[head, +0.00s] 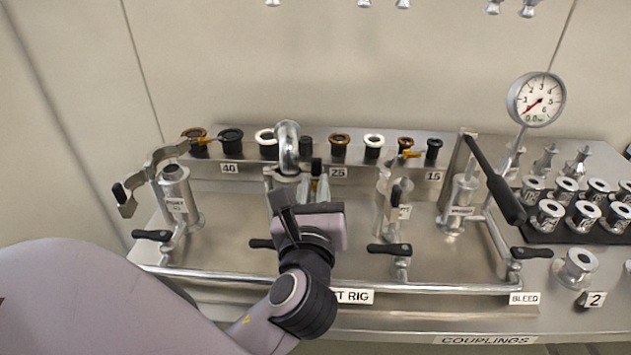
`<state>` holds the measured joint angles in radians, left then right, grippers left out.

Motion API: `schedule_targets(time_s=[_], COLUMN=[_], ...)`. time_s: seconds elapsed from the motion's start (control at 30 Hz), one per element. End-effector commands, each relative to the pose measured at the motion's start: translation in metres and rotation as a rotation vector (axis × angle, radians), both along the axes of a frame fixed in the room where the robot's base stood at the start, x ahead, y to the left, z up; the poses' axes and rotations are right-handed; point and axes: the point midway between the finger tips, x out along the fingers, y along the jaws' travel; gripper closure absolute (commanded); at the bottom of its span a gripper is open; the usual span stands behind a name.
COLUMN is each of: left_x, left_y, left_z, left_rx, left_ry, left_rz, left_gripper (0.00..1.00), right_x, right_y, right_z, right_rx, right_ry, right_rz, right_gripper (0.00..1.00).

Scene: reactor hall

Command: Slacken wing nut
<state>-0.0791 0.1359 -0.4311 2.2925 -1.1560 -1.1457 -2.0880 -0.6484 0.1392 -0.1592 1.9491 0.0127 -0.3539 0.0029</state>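My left gripper (300,205) is at the middle port of the test rig, reaching in from below. Its body covers most of that port, and its fingertips are hard to make out, so I cannot tell whether it is open or shut. A bent silver pipe elbow (288,138) stands on the middle port, just beyond the gripper. A clamp seems to sit around the joint below the elbow; no wing nut can be clearly made out there. At the left port (176,190), an open clamp (150,172) with a dark-tipped end hangs beside the post. My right gripper is out of view.
A rack (375,172) of seals labelled 40, 25 and 15 runs behind the ports. Black-handled valves (390,249) line the front pipe. A long black lever (497,180) and a pressure gauge (537,100) stand at right. Metal couplings (549,214) fill the far right.

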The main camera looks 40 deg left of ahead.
Motion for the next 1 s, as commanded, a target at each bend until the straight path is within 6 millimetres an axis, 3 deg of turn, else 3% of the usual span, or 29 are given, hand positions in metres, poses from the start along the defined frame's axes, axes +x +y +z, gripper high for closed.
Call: schedule_targets(time_s=[0.33, 0.4, 0.73, 1.0], left_x=[-0.0006, -0.0006, -0.0006, -0.0016], left_y=[-0.0003, -0.0003, -0.0001, 0.0018], left_z=[-0.0001, -0.0001, -0.001, -0.0024], left_rx=[-0.001, -0.001, -0.007, -0.107], left_ry=[0.0, 0.0, 0.0, -0.058], left_rz=[0.001, 0.001, 0.001, 0.002], left_gripper=[0.82, 1.0, 1.0, 1.0], right_x=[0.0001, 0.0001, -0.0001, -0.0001], right_y=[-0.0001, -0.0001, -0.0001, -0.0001], right_z=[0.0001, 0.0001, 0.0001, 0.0], right_rx=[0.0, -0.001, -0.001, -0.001], right_ry=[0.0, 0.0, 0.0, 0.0], right_rz=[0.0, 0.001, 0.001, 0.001], right_gripper=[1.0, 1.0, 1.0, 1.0])
